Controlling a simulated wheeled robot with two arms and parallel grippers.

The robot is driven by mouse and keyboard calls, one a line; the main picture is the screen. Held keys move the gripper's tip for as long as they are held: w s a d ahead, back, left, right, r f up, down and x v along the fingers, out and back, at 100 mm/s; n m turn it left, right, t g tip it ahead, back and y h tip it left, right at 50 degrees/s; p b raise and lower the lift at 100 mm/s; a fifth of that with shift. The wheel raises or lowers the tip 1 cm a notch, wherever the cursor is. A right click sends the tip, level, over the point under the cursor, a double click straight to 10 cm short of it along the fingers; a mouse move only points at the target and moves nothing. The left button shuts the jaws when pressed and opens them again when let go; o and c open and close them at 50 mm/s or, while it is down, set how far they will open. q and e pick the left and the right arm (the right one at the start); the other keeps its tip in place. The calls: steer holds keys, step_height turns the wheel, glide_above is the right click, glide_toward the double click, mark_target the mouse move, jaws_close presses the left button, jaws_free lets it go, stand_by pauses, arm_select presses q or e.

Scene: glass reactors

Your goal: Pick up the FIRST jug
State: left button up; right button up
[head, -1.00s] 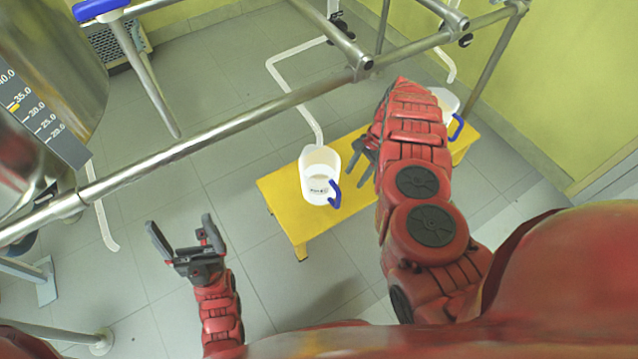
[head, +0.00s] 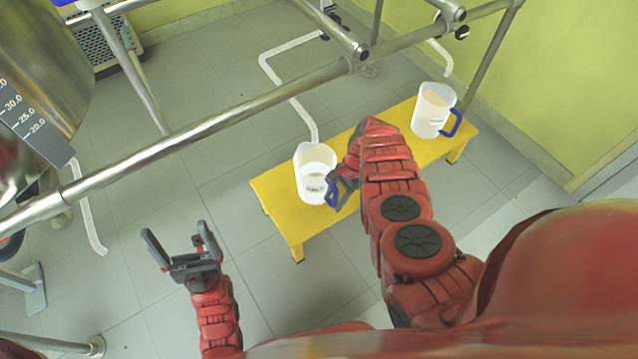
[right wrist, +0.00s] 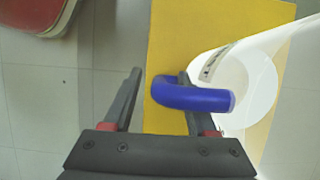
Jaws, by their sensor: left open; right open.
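A white jug (head: 314,168) with a blue handle stands upright at the left end of a yellow bench. My right gripper (head: 343,185) is at its handle side. In the right wrist view the jug (right wrist: 249,88) is at the right, and its blue handle (right wrist: 195,96) reaches in front of the open jaws (right wrist: 160,85). The right finger is partly hidden by the handle; whether it touches is unclear. A second white jug (head: 433,110) with a blue handle stands at the bench's far right end. My left gripper (head: 182,245) is open and empty over the floor.
The yellow bench (head: 275,213) is bare between the jugs, partly hidden by my right arm. A metal rail (head: 230,117) crosses above the floor, and a white bent tube (head: 283,87) ends near the left jug. A steel vessel (head: 50,65) is at the left.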

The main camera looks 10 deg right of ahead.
steer(key=shift+r, duration=0.1)
jaws_close()
stand_by(1.2)
